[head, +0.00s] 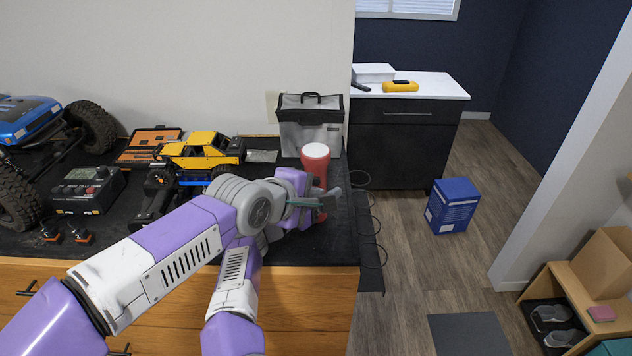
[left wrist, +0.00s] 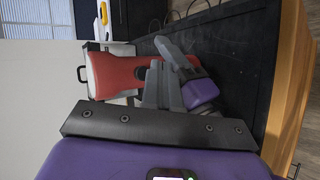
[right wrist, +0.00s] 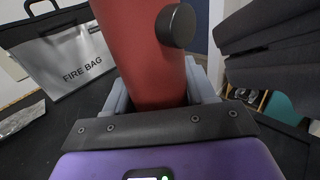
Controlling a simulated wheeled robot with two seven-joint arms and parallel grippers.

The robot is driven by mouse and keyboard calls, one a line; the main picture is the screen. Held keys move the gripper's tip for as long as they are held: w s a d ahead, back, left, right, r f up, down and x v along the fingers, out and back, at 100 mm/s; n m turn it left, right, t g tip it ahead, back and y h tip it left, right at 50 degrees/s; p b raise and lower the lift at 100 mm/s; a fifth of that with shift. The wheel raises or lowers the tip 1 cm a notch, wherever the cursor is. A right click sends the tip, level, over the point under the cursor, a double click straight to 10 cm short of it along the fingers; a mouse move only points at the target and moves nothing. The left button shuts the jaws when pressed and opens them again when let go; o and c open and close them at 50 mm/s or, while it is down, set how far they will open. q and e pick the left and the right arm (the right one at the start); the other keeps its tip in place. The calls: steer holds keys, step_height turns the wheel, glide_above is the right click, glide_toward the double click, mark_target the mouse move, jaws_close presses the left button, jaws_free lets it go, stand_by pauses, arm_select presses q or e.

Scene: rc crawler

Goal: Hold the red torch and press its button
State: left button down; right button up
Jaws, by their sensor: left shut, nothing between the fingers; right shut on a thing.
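The red torch (head: 315,160) stands upright near the right end of the black worktop, its pale round end up. My right gripper (right wrist: 160,92) is shut around the torch's red body, one finger on each side. A round black button (right wrist: 177,25) sticks out from the torch just above that grip. My left gripper (head: 331,202) is shut and empty in front of the torch. In the left wrist view its fingertips (left wrist: 155,68) overlap the torch body (left wrist: 118,76). In the right wrist view its dark fingers (right wrist: 270,40) are right of the button, with a gap showing.
A silver fire bag (head: 310,130) stands just behind the torch. A yellow crawler (head: 203,150), an orange case (head: 150,145), a charger (head: 88,190) and a blue crawler (head: 28,120) fill the worktop leftward. The worktop's right edge is close to the torch.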

arm_select(q)
steer(key=s, duration=0.4)
steer(key=shift+s, duration=0.4)
arm_select(e)
steer(key=o, duration=1.3)
steer(key=shift+c, duration=0.2)
steer(key=shift+s+a, duration=0.1)
